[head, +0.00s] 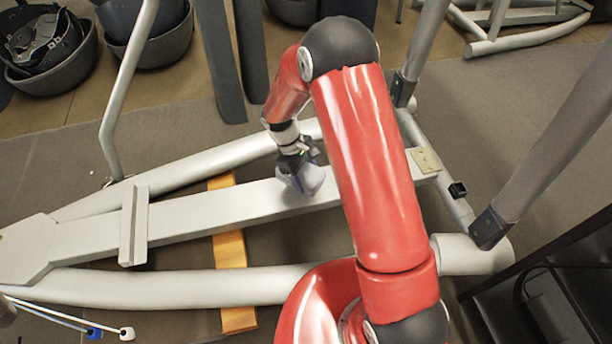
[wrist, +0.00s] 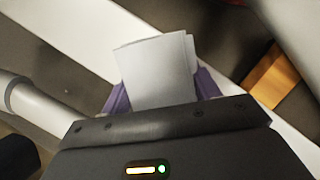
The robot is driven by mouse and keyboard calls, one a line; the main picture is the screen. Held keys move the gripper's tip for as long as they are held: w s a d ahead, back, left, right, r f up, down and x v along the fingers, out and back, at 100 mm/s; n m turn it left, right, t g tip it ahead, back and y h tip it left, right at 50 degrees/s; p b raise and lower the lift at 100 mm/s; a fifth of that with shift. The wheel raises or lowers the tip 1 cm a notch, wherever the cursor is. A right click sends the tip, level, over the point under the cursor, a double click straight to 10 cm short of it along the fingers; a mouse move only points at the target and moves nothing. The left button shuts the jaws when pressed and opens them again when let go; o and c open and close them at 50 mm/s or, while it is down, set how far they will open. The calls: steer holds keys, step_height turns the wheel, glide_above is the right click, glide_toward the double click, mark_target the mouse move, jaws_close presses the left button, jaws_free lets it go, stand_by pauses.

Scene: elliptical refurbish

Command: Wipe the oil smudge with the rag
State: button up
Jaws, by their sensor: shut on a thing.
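The rag (head: 313,178) is a pale grey-white cloth held at the end of my arm, over the grey central beam (head: 190,216) of the elliptical frame. In the wrist view the rag (wrist: 157,72) stands out flat between the purple fingers of my gripper (wrist: 162,92). My gripper (head: 293,180) is shut on the rag and points down at the beam. I cannot tell whether the rag touches the beam. I cannot make out an oil smudge in either view; the rag and my arm hide part of the beam.
Grey side tubes (head: 180,287) flank the beam. An orange wooden strip (head: 230,250) lies crosswise under it. A tan plate (head: 425,160) sits near the beam's right end. Upright posts (head: 550,140) rise at right. Dark bins (head: 150,35) stand at the back left.

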steer(key=shift+r+p, duration=0.9)
steer(key=shift+r, duration=0.8)
steer(key=shift+d, duration=0.15)
